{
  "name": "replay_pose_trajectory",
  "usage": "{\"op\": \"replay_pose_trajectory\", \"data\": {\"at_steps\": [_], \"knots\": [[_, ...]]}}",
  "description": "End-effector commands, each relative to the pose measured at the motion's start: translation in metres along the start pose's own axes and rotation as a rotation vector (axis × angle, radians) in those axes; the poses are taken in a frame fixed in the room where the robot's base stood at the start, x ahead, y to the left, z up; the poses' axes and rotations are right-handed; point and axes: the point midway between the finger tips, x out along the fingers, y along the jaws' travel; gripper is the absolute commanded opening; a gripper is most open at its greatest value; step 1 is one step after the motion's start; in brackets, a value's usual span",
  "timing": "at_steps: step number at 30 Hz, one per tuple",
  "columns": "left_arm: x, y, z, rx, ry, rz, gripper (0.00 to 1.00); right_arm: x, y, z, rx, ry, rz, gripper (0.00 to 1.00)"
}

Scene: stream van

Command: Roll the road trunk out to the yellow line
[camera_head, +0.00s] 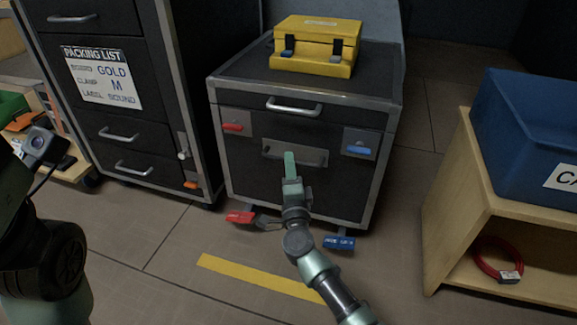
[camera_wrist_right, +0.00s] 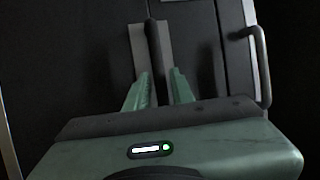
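The road trunk (camera_head: 250,180) is a black case with metal edges. It stands on the floor in the middle of the head view, beside a taller black drawer case. Its front has a silver handle at the top and a dark recessed bar handle (camera_head: 275,154) lower down, which also shows in the wrist view (camera_wrist_right: 154,45). The yellow line (camera_head: 262,278) lies on the floor in front of the trunk. My right gripper (camera_head: 290,160) is at the lower bar, its fingers (camera_wrist_right: 160,82) apart on either side of it with slight gaps. My left arm shows at the left edge, its fingers out of view.
A yellow case (camera_head: 315,45) sits on the trunk. A red pedal (camera_head: 240,217) and a blue pedal (camera_head: 338,243) stick out at its base. The drawer case (camera_head: 150,155) is close at left. A wooden shelf (camera_head: 450,210) with a blue bin (camera_head: 525,135) stands at right.

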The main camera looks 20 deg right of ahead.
Motion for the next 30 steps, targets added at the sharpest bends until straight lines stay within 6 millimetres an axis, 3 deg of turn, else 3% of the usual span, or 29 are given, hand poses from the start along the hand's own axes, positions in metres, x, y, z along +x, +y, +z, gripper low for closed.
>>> {"op": "replay_pose_trajectory", "data": {"at_steps": [5, 13, 14, 16, 30], "knots": [[0.002, 0.002, -0.005, 0.003, 0.018, 0.007, 0.00, 0.015, 0.001, 0.001, -0.001, -0.001, 0.000, 0.23], [0.004, 0.002, -0.006, 0.003, 0.020, 0.008, 0.00, 0.017, 0.000, 0.001, -0.002, -0.001, 0.001, 0.23], [0.004, 0.002, -0.006, 0.003, 0.020, 0.008, 0.00, 0.017, 0.000, 0.001, -0.002, -0.001, 0.001, 0.20], [0.004, 0.002, -0.006, 0.003, 0.020, 0.008, 0.00, 0.017, 0.000, 0.001, -0.002, -0.001, 0.001, 0.01], [0.004, 0.002, -0.005, 0.002, 0.020, 0.008, 0.00, 0.017, 0.001, 0.001, -0.002, -0.001, 0.002, 0.00]]}}
